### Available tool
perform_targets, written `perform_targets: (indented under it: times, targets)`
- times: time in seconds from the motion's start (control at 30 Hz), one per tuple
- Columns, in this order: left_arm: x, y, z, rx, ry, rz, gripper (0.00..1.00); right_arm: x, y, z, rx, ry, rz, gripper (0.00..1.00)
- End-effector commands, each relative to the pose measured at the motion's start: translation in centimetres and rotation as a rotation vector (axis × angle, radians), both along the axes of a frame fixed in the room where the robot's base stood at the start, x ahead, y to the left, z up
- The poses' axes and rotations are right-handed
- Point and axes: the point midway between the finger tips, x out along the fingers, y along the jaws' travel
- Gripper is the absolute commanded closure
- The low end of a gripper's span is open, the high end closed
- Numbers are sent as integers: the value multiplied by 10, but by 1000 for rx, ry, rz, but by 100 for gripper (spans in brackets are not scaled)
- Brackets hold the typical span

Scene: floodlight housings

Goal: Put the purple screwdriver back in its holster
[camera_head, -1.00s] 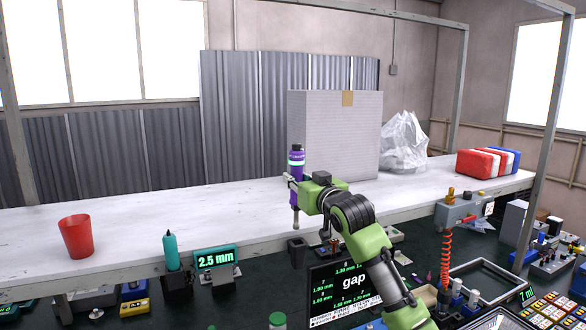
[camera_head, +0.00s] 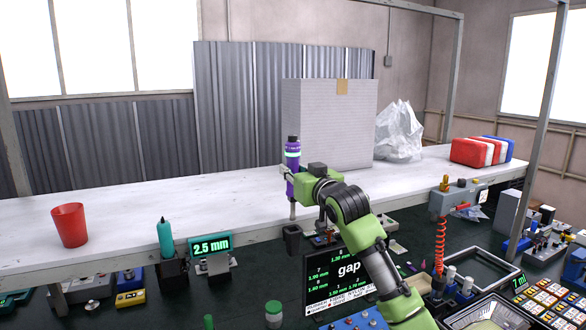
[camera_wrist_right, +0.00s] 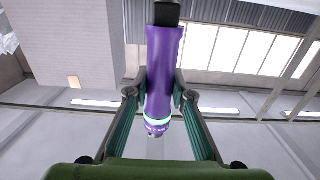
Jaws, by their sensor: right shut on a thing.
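The purple screwdriver (camera_head: 293,158) stands upright with a black cap, a pale green band and its bit pointing down. My right gripper (camera_head: 289,177) is shut around its body. The right wrist view also shows the purple body (camera_wrist_right: 160,65) between the two fingers (camera_wrist_right: 160,98). In the head view the bit end appears just above a small dark, empty-looking holster (camera_head: 292,238) at the bench's front edge; I cannot tell the exact depth between them. A teal screwdriver (camera_head: 165,238) sits in another dark holster (camera_head: 172,268) at the left. My left gripper is not in view.
A red cup (camera_head: 70,226) and a large grey box (camera_head: 328,120) stand on the white bench (camera_head: 180,200). A 2.5 mm display (camera_head: 211,246) and a gap screen (camera_head: 338,278) are near the holsters. A red coiled hose (camera_head: 440,245) hangs at the right.

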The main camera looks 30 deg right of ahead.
Motion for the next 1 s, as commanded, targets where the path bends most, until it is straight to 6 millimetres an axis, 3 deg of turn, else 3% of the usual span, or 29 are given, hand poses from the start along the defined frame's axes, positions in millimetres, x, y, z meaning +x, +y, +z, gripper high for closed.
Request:
perform_targets:
  times: [0.3, 1.0]
  targets:
    - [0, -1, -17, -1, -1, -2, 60, 0, 0, -26, 0, -5, 0, 100]
    - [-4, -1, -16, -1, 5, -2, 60, -1, 0, -27, 0, -6, 0, 100]
